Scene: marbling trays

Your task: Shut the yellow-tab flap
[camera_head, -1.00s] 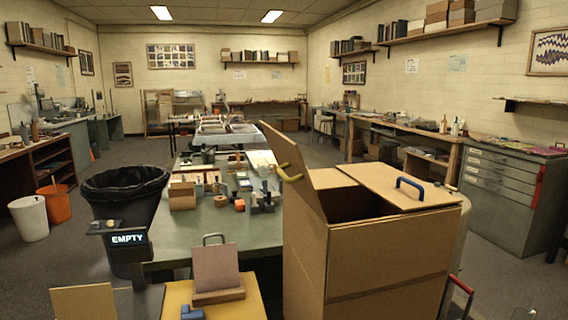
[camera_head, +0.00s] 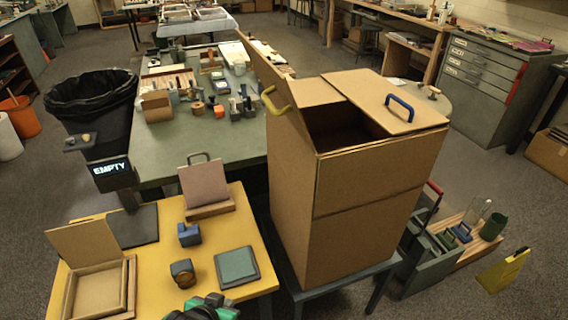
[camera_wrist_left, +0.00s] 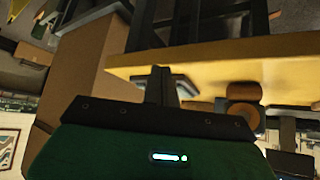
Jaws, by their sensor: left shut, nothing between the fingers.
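A tall cardboard box (camera_head: 365,200) stands right of centre on a low stand. Its left flap (camera_head: 262,68), with the yellow tab (camera_head: 276,101), stands up, tilted outward. The right flap (camera_head: 385,100), with a blue tab (camera_head: 400,107), lies nearly flat over the right part of the opening. My left gripper (camera_head: 203,308) shows at the bottom edge, over the front of the yellow table, well below and left of the flap. In the left wrist view its fingers (camera_wrist_left: 161,86) are together and empty. My right gripper is not in view.
The yellow table (camera_head: 155,215) holds blue blocks (camera_head: 188,235), a green-topped tile (camera_head: 237,268) and an upright board (camera_head: 203,183). A green table (camera_head: 190,150) with several small items stands behind. A black-lined bin (camera_head: 92,110) is at left. Open crates (camera_head: 430,265) sit right of the box.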

